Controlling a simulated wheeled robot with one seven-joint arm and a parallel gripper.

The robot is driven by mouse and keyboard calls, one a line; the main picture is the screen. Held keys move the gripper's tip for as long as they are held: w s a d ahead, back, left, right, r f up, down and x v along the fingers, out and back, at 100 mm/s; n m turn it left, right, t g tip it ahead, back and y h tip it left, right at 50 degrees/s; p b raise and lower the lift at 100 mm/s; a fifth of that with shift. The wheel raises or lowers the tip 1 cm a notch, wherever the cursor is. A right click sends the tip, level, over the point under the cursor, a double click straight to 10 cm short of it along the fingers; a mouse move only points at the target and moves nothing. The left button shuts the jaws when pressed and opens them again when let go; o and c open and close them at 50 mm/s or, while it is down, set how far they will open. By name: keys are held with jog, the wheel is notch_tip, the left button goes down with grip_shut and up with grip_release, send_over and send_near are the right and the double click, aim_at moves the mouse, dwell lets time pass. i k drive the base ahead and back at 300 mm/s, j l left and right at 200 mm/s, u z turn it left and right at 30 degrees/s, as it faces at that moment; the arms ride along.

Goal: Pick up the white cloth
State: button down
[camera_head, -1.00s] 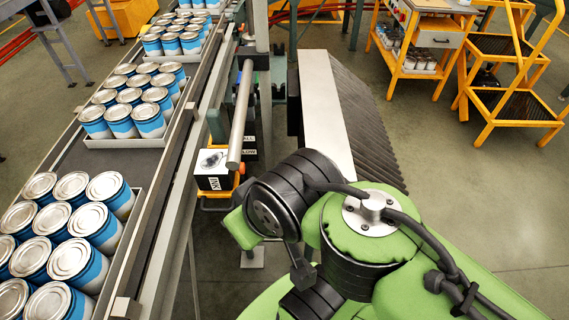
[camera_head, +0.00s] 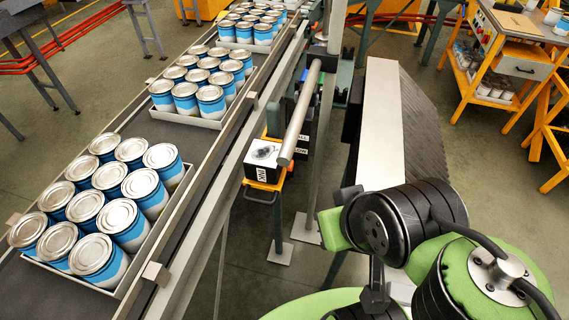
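I cannot clearly pick out a white cloth in this view. A small pale flat item (camera_head: 516,22) lies on the workbench top at the upper right, too small to tell what it is. My green and black arm (camera_head: 405,220) fills the lower right and hides the floor and whatever is behind it. I cannot make out my gripper's fingertips in the picture.
A pale metal panel (camera_head: 382,130) stands right of centre. A yellow workbench (camera_head: 520,45) is at the upper right.

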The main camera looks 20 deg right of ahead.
aim_at(403, 293)
jog(key=k+z, duration=0.15)
jog(key=z, duration=0.25)
jog(key=k+l+z, duration=0.1)
jog(key=z, duration=0.25)
jog(key=k+l+z, duration=0.1)
jog(key=z, duration=0.3)
jog(key=k+l+z, duration=0.15)
jog(key=z, duration=0.2)
jog(key=u, duration=1.2)
jog(key=l+z, duration=0.35)
jog(key=k+l+z, duration=0.1)
jog(key=z, duration=0.25)
